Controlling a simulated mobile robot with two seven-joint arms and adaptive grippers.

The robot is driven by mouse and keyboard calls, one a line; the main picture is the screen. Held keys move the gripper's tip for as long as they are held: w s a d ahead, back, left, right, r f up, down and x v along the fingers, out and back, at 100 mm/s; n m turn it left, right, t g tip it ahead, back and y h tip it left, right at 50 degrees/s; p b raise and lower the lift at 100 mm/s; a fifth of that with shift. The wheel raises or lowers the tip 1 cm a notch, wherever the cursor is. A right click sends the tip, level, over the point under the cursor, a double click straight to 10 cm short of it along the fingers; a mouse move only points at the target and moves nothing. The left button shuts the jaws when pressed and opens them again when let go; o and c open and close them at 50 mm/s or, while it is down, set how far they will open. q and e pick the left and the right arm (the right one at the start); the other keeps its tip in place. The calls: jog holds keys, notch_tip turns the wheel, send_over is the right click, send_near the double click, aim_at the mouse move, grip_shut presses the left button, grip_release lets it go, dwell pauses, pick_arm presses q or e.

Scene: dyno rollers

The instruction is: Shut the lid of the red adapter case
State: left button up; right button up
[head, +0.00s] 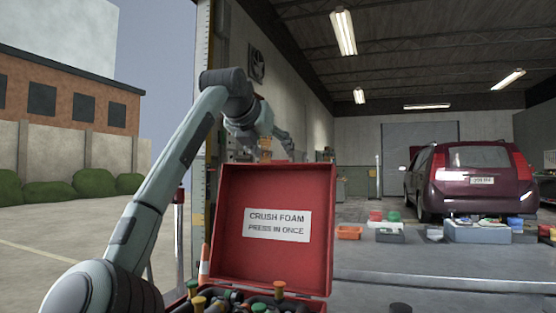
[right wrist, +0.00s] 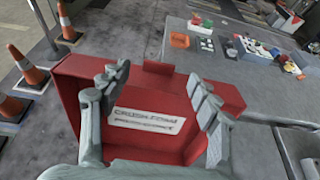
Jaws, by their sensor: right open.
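The red adapter case stands at the bottom middle of the head view, its tray (head: 316,306) cut off by the frame's lower edge. Several adapters (head: 279,290) with coloured caps lie in the tray. My right gripper (head: 288,147) shows small above the lid's top edge. In the right wrist view the gripper (right wrist: 160,75) is open and empty, its fingers spread in front of the lid (right wrist: 75,95). Contact with the lid cannot be told. My left gripper is not in view.
An orange cone (head: 204,262) stands left of the case; several cones (right wrist: 30,68) show in the right wrist view. An orange bin (head: 349,232) and other items lie behind, to the right. A dark red car (head: 470,185) is parked beyond.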

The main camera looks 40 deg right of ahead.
jog(key=x, duration=0.5)
jog(key=shift+w+d+f, duration=0.1)
jog(key=shift+d+f, duration=0.1)
grip_shut()
